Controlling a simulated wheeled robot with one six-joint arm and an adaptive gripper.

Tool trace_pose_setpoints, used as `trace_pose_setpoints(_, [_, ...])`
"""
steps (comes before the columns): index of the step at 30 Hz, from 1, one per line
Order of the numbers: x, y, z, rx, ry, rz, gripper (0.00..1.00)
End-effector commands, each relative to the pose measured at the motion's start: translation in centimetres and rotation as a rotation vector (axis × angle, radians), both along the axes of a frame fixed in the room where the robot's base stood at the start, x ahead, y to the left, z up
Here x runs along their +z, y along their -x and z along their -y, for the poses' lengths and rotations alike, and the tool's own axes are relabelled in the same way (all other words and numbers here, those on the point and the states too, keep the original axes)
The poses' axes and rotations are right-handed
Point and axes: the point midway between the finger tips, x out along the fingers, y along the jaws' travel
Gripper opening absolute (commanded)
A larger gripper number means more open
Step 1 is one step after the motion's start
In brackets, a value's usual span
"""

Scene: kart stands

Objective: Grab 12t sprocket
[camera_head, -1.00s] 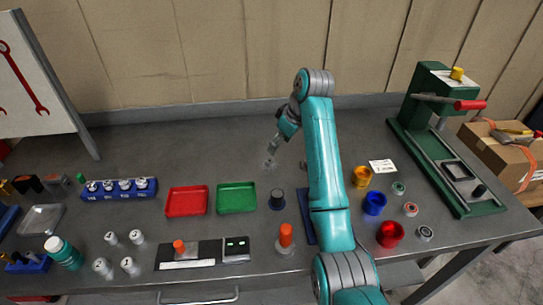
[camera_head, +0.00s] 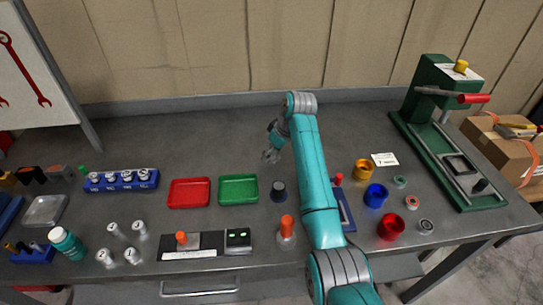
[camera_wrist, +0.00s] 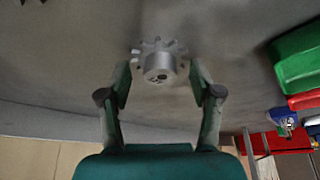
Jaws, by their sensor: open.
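A silver toothed sprocket (camera_wrist: 160,62) with a raised round hub and a centre bore lies flat on the grey bench in the wrist view. My gripper (camera_wrist: 160,72) is open, with one finger on each side of the sprocket, near its lower edge; I cannot tell whether either finger touches it. In the head view my gripper (camera_head: 270,156) is low over the back of the bench, behind the green tray, and the sprocket is not clear there. Its tooth count cannot be read. Part of another dark toothed edge (camera_wrist: 32,2) shows at the wrist view's top left.
A green tray (camera_head: 238,201) and a red tray (camera_head: 188,206) lie left of my arm. A blue rack (camera_head: 121,188) holds several silver parts further left. Colored cups, including a blue cup (camera_head: 375,196), and a green press (camera_head: 440,140) stand right. The back middle is mostly clear.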

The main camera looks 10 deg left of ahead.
Motion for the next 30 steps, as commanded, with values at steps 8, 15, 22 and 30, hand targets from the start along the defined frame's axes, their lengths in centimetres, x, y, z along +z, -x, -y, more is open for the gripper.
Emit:
trace_pose_setpoints(8, [0.0,0.0,0.0,0.0,0.0,0.0,0.39])
trace_pose_setpoints(15, [0.0,0.0,0.0,0.0,0.0,0.0,0.0])
trace_pose_setpoints(22, [0.1,0.0,0.0,0.0,0.001,0.0,0.0])
trace_pose_setpoints(30, [4.0,-0.1,0.0,0.0,-0.001,0.003,0.0])
